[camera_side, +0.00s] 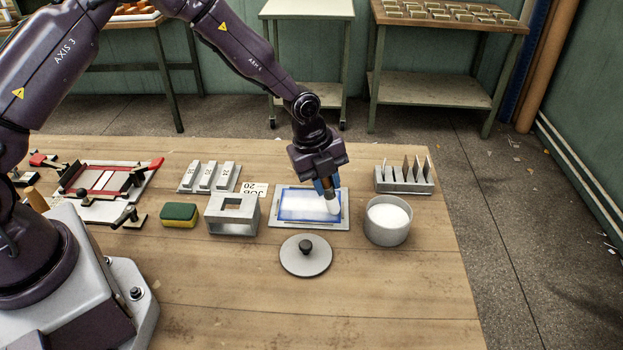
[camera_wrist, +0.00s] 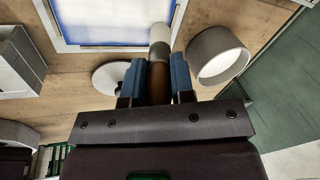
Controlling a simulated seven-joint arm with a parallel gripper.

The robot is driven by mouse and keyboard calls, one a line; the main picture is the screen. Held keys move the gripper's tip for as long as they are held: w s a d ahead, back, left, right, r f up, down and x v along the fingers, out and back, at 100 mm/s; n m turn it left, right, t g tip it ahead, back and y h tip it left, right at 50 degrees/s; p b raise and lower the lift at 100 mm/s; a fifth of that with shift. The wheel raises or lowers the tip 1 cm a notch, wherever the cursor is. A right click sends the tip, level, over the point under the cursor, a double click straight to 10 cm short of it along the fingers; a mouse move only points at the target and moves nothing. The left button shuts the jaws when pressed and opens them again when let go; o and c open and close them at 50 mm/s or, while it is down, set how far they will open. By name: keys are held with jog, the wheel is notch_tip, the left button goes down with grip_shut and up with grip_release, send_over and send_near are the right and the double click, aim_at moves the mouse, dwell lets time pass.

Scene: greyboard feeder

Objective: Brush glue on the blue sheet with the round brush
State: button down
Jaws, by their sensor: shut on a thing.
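My gripper (camera_side: 324,185) is shut on the round brush (camera_side: 332,203), holding it by its brown handle with the bristle end down. The brush tip is over the right part of the blue sheet (camera_side: 284,206); I cannot tell for certain whether it touches. The sheet lies on a grey plate (camera_side: 276,222); its middle is covered white and blue shows around the edges. In the wrist view the brush (camera_wrist: 160,45) sticks out between the blue fingers (camera_wrist: 160,80), near the sheet's edge (camera_wrist: 100,44). The glue pot (camera_side: 388,234), a grey round pot with white contents, stands open to the right.
A round grey lid (camera_side: 305,265) with a black knob lies in front of the plate. A grey block frame (camera_side: 232,229) and a yellow-green sponge (camera_side: 179,222) are left. A slotted rack (camera_side: 405,184) stands behind the pot. The front right table is clear.

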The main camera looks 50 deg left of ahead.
jog(key=shift+w+d, duration=0.6)
notch_tip(320, 180, up, 8)
dwell(0.9)
